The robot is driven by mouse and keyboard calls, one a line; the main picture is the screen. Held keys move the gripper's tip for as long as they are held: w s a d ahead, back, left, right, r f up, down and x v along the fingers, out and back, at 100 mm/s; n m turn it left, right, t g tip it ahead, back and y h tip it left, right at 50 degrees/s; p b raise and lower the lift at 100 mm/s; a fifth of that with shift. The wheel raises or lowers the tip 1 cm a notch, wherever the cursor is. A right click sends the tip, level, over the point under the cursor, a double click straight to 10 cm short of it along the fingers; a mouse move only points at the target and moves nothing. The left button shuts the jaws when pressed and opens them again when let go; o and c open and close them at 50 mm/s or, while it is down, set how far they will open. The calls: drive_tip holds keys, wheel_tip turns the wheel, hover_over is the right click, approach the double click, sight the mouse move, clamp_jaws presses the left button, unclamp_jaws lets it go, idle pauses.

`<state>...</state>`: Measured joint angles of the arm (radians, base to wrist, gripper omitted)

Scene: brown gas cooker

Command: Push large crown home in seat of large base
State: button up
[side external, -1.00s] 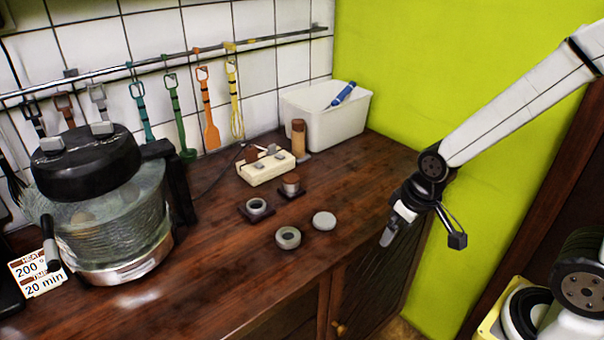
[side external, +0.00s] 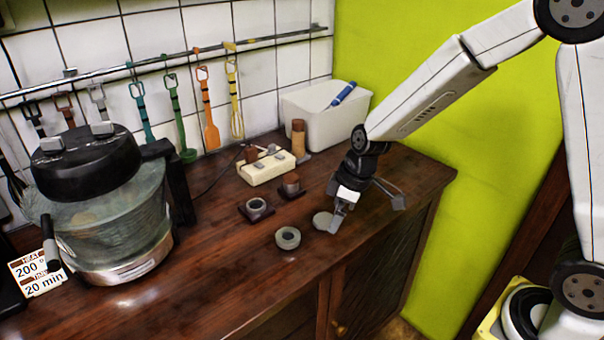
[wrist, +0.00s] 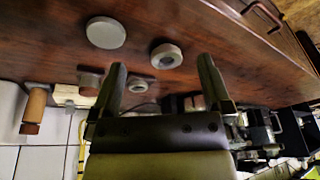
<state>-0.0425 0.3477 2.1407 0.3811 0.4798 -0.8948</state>
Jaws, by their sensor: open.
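Two dark square bases stand on the counter. The nearer base (side external: 268,214) bears a grey ring (side external: 257,204), and the farther base (side external: 284,195) bears a brown and grey round piece (side external: 291,181). A loose grey ring (side external: 287,238) and a pale flat disc (side external: 322,219) lie nearer the front. I cannot tell which pieces are the large crown and large base. My gripper (side external: 338,216) is open and empty, beside and above the disc. In the wrist view its fingers (wrist: 162,66) point towards the loose ring (wrist: 166,56); the disc (wrist: 106,32) is to the left.
A cream block (side external: 266,170), a wooden cylinder (side external: 298,138) and a white bin (side external: 320,112) stand behind the bases. A glass cooker (side external: 108,225) fills the left. Utensils hang from a wall rail. The counter's front is clear; its right edge is near my arm.

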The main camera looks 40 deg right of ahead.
sight(288, 237)
drive_tip(key=w+a+n, duration=0.1)
drive_tip(key=w, duration=0.1)
drive_tip(key=w+a+f+n+y, duration=0.1)
drive_tip(key=w+a+n, duration=0.1)
drive_tip(key=w, duration=0.1)
drive_tip(key=w+a+f+n+y, duration=0.1)
drive_tip(key=w+n, duration=0.1)
drive_tip(key=shift+w+a, duration=0.15)
drive_tip(key=shift+f, duration=0.1)
drive_tip(key=shift+x, duration=1.2)
drive_tip(key=shift+x, duration=2.6)
drive_tip(key=shift+f, duration=0.1)
